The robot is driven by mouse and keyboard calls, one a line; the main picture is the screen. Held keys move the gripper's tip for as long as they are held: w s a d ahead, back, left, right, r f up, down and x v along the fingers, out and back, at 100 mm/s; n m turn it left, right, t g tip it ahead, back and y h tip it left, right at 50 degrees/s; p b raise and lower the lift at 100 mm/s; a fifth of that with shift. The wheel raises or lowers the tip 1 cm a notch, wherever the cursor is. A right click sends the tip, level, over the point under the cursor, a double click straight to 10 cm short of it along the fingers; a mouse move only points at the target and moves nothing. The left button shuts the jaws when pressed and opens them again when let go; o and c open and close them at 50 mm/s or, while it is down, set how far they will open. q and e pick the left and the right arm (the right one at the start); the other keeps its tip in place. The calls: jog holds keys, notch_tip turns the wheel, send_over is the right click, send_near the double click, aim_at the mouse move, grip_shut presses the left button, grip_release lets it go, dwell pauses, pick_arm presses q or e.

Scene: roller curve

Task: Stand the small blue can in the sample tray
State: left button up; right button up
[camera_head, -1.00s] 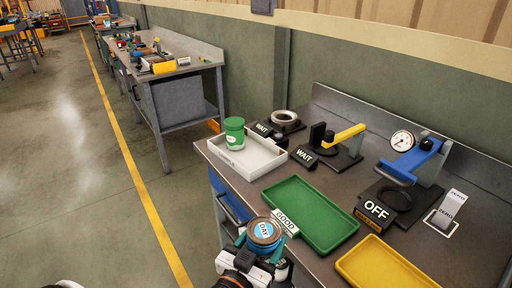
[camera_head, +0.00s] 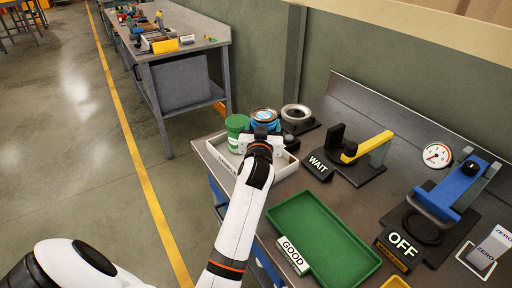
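The small blue can (camera_head: 264,115) is upright, with a round metal rim and a blue label on top. My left gripper (camera_head: 264,124) is around it, its teal fingers on either side. The can is over the back right part of the white sample tray (camera_head: 218,156), beside a green can (camera_head: 236,127) at the tray's left. The can's base is hidden behind my gripper and wrist, so I cannot tell whether it touches the tray floor. My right gripper is not in view.
A black stand with a metal ring (camera_head: 296,113) is close behind and right of the blue can. A WAIT sign (camera_head: 319,165) and a yellow-armed fixture (camera_head: 367,147) stand further right. The green GOOD tray (camera_head: 325,240) lies in front.

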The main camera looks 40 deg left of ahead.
pick_arm(q)
jog(key=f, duration=0.1)
jog(key=s+d+f, duration=0.1)
jog(key=f, duration=0.2)
jog(key=shift+s+d+f, duration=0.1)
jog(key=shift+s+d, duration=0.05)
jog(key=shift+s, duration=0.25)
jog(key=f, duration=0.3)
jog(key=shift+w+a+b, duration=0.2)
jog(key=shift+w+b, duration=0.1)
jog(key=shift+f, duration=0.55)
jog(key=shift+s+d, duration=0.1)
jog(key=o, duration=0.6)
jog(key=shift+f, duration=0.1)
jog(key=o, duration=0.3)
jog(key=shift+o, duration=0.8)
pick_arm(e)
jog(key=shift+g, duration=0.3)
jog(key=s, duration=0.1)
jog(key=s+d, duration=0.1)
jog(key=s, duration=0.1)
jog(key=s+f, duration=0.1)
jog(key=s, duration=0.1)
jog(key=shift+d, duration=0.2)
